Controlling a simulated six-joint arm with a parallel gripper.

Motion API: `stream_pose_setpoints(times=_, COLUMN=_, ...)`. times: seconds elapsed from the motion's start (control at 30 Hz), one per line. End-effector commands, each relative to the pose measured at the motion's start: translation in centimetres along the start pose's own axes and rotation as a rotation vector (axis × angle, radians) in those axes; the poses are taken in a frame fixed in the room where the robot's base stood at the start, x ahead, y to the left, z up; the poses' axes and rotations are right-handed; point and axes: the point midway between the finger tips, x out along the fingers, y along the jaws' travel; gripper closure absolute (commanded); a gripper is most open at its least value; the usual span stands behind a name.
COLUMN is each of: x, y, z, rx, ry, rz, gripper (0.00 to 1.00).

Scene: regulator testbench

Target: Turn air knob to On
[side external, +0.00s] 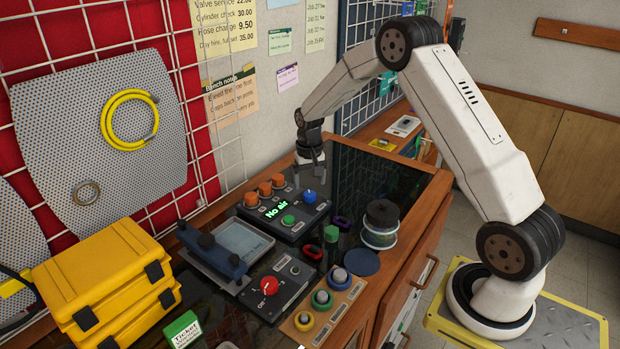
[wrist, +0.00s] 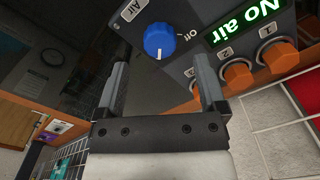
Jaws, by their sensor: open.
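The air knob is blue, on a dark control panel (side external: 270,219) whose lit green display reads "No air" (side external: 277,212). The knob (side external: 310,196) is at the panel's right end in the side view. My gripper (side external: 312,176) is above the panel near the knob, pointing down. In the wrist view my gripper (wrist: 160,55) is open and empty, its fingers either side of the knob's line of sight; contact cannot be told.
Three orange knobs (side external: 265,188) and a green knob (side external: 288,219) share the panel.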

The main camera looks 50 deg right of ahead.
Motion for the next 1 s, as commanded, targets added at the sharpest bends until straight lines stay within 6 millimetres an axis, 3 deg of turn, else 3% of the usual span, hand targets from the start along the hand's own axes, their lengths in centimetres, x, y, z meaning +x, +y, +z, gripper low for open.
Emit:
stream_pose_setpoints(times=0.3, x=-3.5, y=0.0, z=0.0, rx=0.001, ry=0.001, rz=0.0, gripper=0.1)
stream_pose_setpoints(times=0.77, x=-3.9, y=0.0, z=0.1, rx=-0.001, ry=0.001, rz=0.0, gripper=0.1)
stream_pose_setpoints(times=1.0, x=-4.5, y=-0.9, z=1.6, rx=-0.044, ry=0.016, rz=-0.005, gripper=0.1)
